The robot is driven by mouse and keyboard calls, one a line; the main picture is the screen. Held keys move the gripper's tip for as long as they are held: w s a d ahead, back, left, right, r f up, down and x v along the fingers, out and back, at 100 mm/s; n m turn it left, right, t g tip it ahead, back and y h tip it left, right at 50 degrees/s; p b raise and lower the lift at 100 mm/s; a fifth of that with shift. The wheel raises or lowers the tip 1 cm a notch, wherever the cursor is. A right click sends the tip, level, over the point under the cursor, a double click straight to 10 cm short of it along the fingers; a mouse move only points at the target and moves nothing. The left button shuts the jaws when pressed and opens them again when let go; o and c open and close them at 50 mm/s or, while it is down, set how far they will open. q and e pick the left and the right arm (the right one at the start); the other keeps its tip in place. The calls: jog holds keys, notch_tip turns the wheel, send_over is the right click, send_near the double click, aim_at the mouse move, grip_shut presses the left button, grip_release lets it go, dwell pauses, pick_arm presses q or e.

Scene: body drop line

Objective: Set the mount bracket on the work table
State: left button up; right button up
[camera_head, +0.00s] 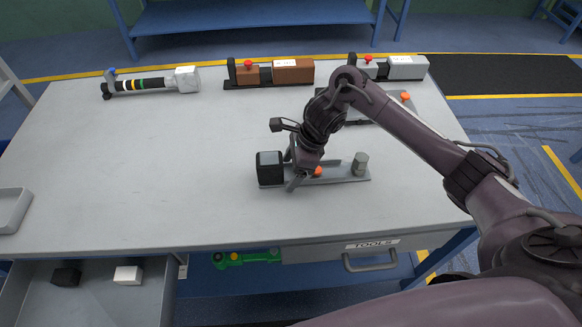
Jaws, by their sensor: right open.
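What looks like the mount bracket (343,174) is a long grey plate lying flat on the grey work table (160,165), right of its middle. It carries a black block at its left end, an orange piece in the middle and a grey bolt-like post at its right end. My right gripper (296,181) is open, pointing down at the plate between the black block and the orange piece. Its fingers partly overlap the plate, and I cannot tell whether they touch it. My left gripper is not in view.
A similar grey part with an orange piece (405,96) sits behind my right arm. Along the back edge stand a banded cylinder tool (140,86), a brown unit (292,71) and a grey unit (407,67). A grey tray (10,208) is at left. An open drawer (105,305) juts out below.

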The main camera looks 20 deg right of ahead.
jog(key=p+v, duration=0.2)
jog(key=v, duration=1)
